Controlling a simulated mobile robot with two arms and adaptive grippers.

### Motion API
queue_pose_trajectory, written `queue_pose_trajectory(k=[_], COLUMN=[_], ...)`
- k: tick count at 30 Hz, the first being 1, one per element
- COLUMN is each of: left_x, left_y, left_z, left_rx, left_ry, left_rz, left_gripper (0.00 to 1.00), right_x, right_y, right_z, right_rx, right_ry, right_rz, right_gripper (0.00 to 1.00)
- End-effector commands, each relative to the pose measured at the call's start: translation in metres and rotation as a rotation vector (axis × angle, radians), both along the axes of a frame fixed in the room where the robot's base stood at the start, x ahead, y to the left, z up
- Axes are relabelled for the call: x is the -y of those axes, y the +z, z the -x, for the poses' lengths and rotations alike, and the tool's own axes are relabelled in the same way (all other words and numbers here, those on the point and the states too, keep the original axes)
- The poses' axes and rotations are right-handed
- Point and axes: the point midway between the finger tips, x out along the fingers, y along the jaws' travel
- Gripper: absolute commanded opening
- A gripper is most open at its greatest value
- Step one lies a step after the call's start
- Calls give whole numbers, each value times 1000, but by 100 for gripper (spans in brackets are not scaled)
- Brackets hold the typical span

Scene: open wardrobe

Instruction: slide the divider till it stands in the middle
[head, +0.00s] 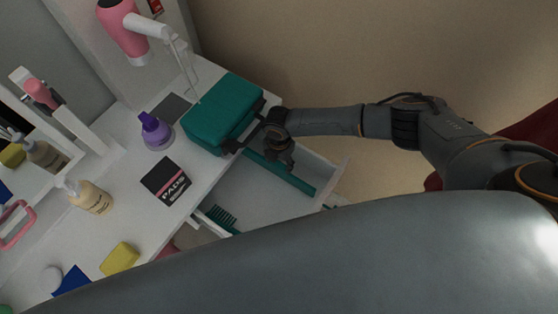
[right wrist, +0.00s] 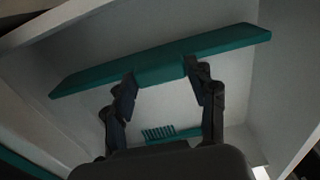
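The divider is a long teal bar (head: 298,181) across the open white drawer (head: 258,204). It shows whole in the right wrist view (right wrist: 220,42), slanting across the upper part of the drawer, with the larger visible floor area on the comb's side. My right gripper (head: 259,156) is over the drawer at the divider. In the right wrist view its two fingers (right wrist: 160,80) are spread, with their tips at the divider's near edge; I cannot tell whether they touch it. My left gripper is not in view.
A teal comb (head: 222,218) lies in the drawer, also in the right wrist view (right wrist: 172,133). A teal case (head: 222,110) sits on the counter close beside my right gripper. A pads box (head: 166,182), purple bottle (head: 155,130) and yellow sponge (head: 119,259) stand left of the drawer.

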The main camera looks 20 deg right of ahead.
Motion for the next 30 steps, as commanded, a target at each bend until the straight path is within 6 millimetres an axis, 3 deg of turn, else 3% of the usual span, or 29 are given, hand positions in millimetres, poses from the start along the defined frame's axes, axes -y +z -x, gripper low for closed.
queue_pose_trajectory(k=[1,3,4,8,18,30], left_x=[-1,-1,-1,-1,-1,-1], left_y=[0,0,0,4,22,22], left_z=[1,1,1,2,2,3], left_rx=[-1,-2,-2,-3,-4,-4], left_ry=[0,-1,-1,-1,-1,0], left_rz=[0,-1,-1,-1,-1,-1], left_gripper=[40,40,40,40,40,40], right_x=[0,0,0,-7,-64,-71], right_y=[0,0,0,1,1,0], right_z=[0,0,0,5,51,56], right_rx=[0,0,0,-1,-5,-1], right_ry=[0,0,0,3,4,0], right_rz=[0,0,0,0,-3,1], right_gripper=[16,2,0,0,0,0])
